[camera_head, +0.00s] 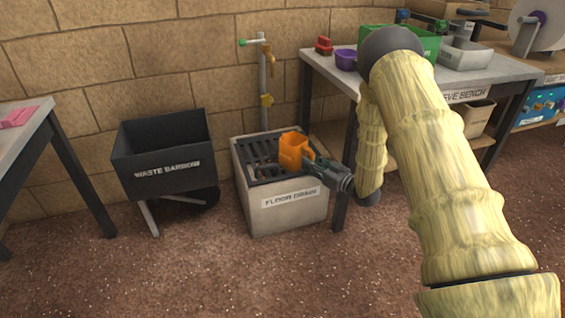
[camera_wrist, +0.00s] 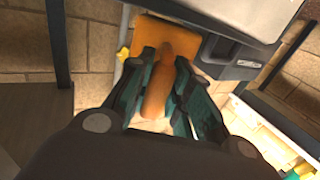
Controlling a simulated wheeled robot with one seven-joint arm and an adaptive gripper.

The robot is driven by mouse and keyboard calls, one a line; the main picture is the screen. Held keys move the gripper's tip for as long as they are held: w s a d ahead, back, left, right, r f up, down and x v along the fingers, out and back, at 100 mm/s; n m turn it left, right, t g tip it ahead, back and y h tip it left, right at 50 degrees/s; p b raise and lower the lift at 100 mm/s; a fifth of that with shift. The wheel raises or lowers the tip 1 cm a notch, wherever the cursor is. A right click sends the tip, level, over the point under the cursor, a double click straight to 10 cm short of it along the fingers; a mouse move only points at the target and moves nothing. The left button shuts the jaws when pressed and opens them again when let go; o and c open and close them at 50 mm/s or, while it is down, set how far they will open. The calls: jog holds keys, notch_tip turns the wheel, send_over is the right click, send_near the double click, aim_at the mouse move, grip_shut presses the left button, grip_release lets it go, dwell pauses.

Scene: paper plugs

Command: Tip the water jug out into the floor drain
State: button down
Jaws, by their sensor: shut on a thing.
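The orange water jug (camera_head: 292,150) is in my gripper (camera_head: 313,165), above the right part of the floor drain's grate. In the wrist view my gripper (camera_wrist: 158,85) is shut on the jug's handle, and the jug's body (camera_wrist: 168,40) lies beyond the fingers. The jug looks close to upright in the head view, though its exact tilt is hard to tell. The floor drain (camera_head: 285,212) is a pale box with a dark slotted grate on top and a label on its front. I see no water flowing, and the jug's inside is not clear.
A black waste barrow (camera_head: 165,160) stands left of the drain. A tap pipe (camera_head: 264,80) rises behind it. The sieve bench (camera_head: 320,62) at the right holds a purple pot (camera_head: 345,59) and a green tray (camera_head: 425,45). A table (camera_head: 22,130) stands far left.

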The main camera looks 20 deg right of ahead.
aim_at(314, 155)
jog(key=shift+r, duration=0.1)
jog(key=shift+r+p, duration=1.9)
